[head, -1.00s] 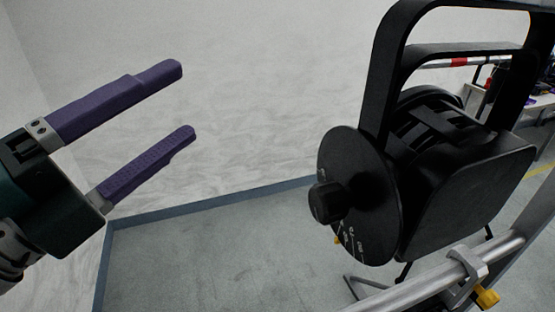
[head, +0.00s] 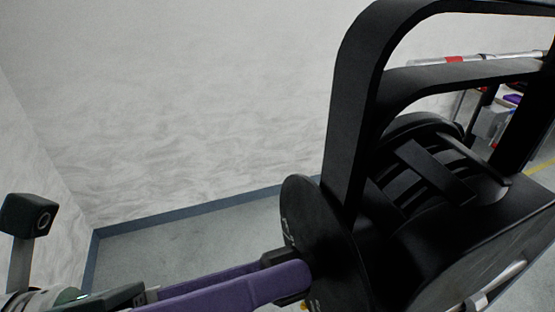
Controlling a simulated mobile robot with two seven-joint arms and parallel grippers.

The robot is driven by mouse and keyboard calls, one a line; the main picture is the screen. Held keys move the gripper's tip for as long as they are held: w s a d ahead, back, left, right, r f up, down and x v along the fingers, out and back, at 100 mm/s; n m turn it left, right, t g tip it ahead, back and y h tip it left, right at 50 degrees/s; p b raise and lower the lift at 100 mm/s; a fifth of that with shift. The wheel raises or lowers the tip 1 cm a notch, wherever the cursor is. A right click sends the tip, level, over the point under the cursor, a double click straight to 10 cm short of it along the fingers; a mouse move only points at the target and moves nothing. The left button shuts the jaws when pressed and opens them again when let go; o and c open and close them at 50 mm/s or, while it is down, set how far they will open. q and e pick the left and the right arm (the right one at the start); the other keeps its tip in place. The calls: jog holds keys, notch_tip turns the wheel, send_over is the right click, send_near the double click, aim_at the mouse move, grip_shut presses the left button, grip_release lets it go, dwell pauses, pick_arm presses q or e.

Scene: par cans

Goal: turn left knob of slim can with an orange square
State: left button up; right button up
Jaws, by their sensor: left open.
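The black can (head: 425,190) fills the right side of the head view, hung in a black yoke (head: 352,120). A round black disc with white markings (head: 318,235) sits on its left side. The left knob (head: 280,257) stands out from this disc and is mostly hidden by my fingers. My left gripper (head: 284,270) comes in from the lower left with its purple fingers at the knob, one on the near side and one behind. The jaws are open; I cannot tell whether they touch the knob. No orange square shows. My right gripper is not in view.
A silver pipe (head: 490,290) runs below the can at the lower right. A pale wall (head: 180,100) stands behind, with open grey floor (head: 180,240) at its foot. A red-and-white bar (head: 475,58) and cluttered items show at the far right.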

pick_arm(q)
jog(key=shift+d, duration=0.25)
grip_shut()
dwell(0.5)
